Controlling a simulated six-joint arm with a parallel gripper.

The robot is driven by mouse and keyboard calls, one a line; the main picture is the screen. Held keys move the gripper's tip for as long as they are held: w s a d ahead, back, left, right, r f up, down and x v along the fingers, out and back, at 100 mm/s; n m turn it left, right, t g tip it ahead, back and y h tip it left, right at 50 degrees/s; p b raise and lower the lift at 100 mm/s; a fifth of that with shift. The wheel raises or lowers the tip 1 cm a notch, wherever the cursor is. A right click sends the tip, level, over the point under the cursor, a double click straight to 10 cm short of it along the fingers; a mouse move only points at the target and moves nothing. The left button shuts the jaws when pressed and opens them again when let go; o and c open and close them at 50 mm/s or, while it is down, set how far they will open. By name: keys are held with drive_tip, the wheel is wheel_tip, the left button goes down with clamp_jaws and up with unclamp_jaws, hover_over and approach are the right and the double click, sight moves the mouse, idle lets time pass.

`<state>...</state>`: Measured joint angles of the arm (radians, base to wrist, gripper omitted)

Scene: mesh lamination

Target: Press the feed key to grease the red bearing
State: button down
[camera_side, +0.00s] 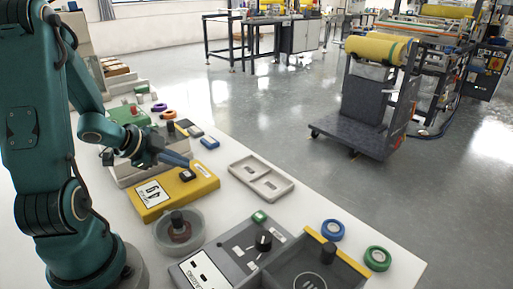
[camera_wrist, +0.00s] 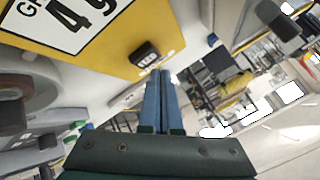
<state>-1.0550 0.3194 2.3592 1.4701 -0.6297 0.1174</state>
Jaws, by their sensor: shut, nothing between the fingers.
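A yellow box (camera_side: 165,196) with a white "4 g" label lies on the white bench; it also fills the upper left of the wrist view (camera_wrist: 125,62). A dark key (camera_side: 187,175) with pale lettering stands on its top near the right end, and it shows in the wrist view (camera_wrist: 145,54). My gripper (camera_side: 187,163) has its blue fingers closed together and empty. The fingertips (camera_wrist: 160,73) are close beside the key; I cannot tell whether they touch. A reddish round part with a black knob (camera_side: 179,229), perhaps the red bearing, sits in a grey round dish (camera_side: 161,236).
A grey control box with a black knob (camera_side: 263,241) and an open grey bin with a yellow edge (camera_side: 345,262) stand at the front. Blue and green rings (camera_side: 377,258) lie near the bench edge.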

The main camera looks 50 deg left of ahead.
sight(182, 175)
drive_tip(key=shift+f, duration=0.15)
drive_tip(key=shift+f, duration=0.3)
idle(0.3)
drive_tip(key=shift+f, duration=0.6)
idle(0.6)
drive_tip(key=shift+r, duration=1.05)
drive_tip(key=shift+r, duration=0.1)
drive_tip(key=shift+r, duration=2.4)
